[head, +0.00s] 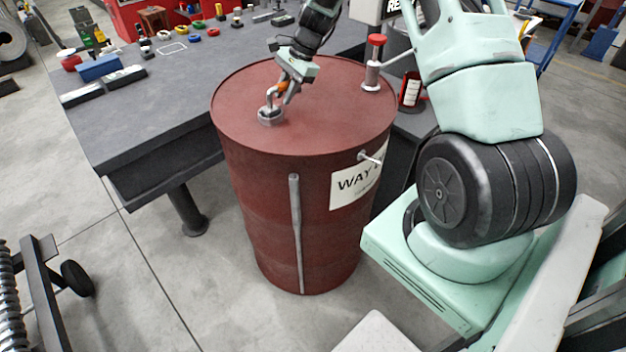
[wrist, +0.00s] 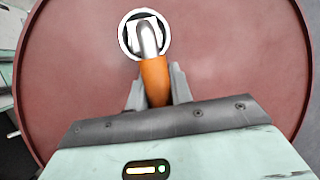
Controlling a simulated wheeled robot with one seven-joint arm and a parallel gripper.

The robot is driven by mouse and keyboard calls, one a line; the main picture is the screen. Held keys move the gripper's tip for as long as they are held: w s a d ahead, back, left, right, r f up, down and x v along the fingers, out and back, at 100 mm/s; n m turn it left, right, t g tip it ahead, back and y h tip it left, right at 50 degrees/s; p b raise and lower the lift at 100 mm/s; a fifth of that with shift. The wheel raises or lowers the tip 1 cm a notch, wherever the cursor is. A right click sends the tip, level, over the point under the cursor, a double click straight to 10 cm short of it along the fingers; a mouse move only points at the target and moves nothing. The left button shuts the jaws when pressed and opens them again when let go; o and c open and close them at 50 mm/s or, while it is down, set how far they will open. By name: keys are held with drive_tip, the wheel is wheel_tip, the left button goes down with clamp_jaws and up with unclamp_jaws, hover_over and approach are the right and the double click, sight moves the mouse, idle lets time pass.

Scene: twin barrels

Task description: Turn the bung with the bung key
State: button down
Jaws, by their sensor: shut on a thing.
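A dark red barrel (head: 300,190) stands upright on the floor, its round top facing up. The bung (head: 270,115) is a pale metal ring with a recessed middle near the front left of the top; it also shows in the wrist view (wrist: 124,38). The bung key has an orange handle (wrist: 155,82) and a bent grey metal shaft (wrist: 149,42). My gripper (head: 285,92) is shut on the orange handle. The shaft's tip reaches the bung; how deep it sits in it is hidden by the shaft.
A dark workbench (head: 130,120) with several small parts stands behind and left of the barrel. A red-capped fitting (head: 374,62) rises at the back right of the barrel top. A second barrel is not clearly visible.

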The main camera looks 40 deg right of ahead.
drive_tip(key=c, duration=1.2)
unclamp_jaws()
drive_tip(key=shift+a+f, duration=0.1)
drive_tip(key=shift+f, duration=0.05)
drive_tip(key=shift+o, duration=0.2)
drive_tip(key=w+a+r+p+v, duration=0.1)
drive_tip(key=p+v, duration=0.4)
drive_tip(key=v, duration=1.8)
drive_tip(key=shift+a+r+p, duration=0.35)
drive_tip(key=shift+a+r, duration=0.05)
drive_tip(key=shift+r, duration=0.05)
drive_tip(key=shift+w, duration=0.15)
